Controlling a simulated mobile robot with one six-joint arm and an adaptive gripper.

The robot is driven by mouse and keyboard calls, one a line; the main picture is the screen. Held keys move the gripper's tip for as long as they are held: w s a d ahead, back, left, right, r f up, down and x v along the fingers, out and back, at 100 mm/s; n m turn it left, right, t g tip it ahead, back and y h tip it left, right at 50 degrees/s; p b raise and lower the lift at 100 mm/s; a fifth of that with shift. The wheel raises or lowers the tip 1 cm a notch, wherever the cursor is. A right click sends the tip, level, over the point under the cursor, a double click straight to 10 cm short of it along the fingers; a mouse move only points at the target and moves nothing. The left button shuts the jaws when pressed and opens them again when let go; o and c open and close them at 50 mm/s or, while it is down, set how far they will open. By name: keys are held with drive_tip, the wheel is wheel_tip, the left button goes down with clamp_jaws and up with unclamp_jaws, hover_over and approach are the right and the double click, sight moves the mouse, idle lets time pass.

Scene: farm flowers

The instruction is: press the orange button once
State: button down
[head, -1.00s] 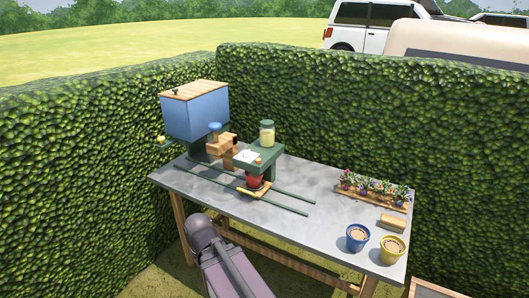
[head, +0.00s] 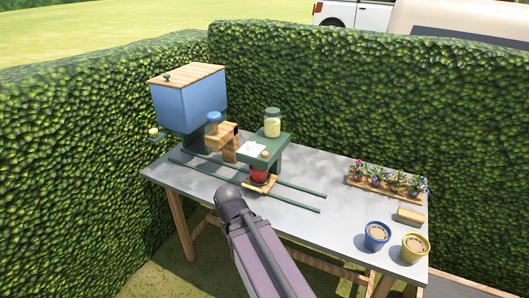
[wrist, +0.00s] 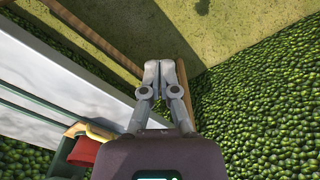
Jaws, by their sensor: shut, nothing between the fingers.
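A small orange button (head: 265,154) shows at the front edge of the green stand (head: 272,147) on the table, beside a white card. A red pot (head: 259,176) stands under it on a small wooden carriage; the pot is also at the lower left of the wrist view (wrist: 83,152). My gripper (wrist: 159,64) is shut and empty in the wrist view, its fingertips over the ground beyond the table edge and apart from the stand. The button does not show in the wrist view. In the head view my arm is in front of the table and my fingers cannot be made out.
A blue bin (head: 188,100) with a wooden lid and a wooden chute (head: 222,140) stand left of the stand. A glass jar (head: 272,123) is on the stand. Green rails (head: 300,202) run along the table. Flowers (head: 388,180) and two pots (head: 376,236) are at right. Hedges surround the table.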

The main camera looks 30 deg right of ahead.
wheel_tip(320, 180, up, 23)
drive_tip(key=m+t+y+p, duration=0.2)
drive_tip(key=m+t+p, duration=0.55)
drive_tip(key=p, duration=0.95)
hover_over(266, 153)
drive_tip(key=n+t, duration=0.1)
drive_tip(key=t, duration=0.1)
drive_tip(key=shift+f+g, duration=0.1)
drive_tip(key=shift+g, duration=0.15)
drive_tip(key=shift+f, duration=0.25)
wheel_tip(266, 153, down, 8)
drive_tip(key=b, duration=0.8)
drive_tip(key=shift+f+b, duration=0.2)
drive_tip(key=shift+b, duration=0.15)
drive_tip(key=shift+w+f+b, duration=0.1)
drive_tip(key=shift+f+b, duration=0.9)
drive_tip(key=shift+b, duration=0.05)
drive_tip(key=shift+r, duration=0.15)
drive_tip(key=shift+r+p, duration=0.9)
drive_tip(key=shift+p, duration=0.2)
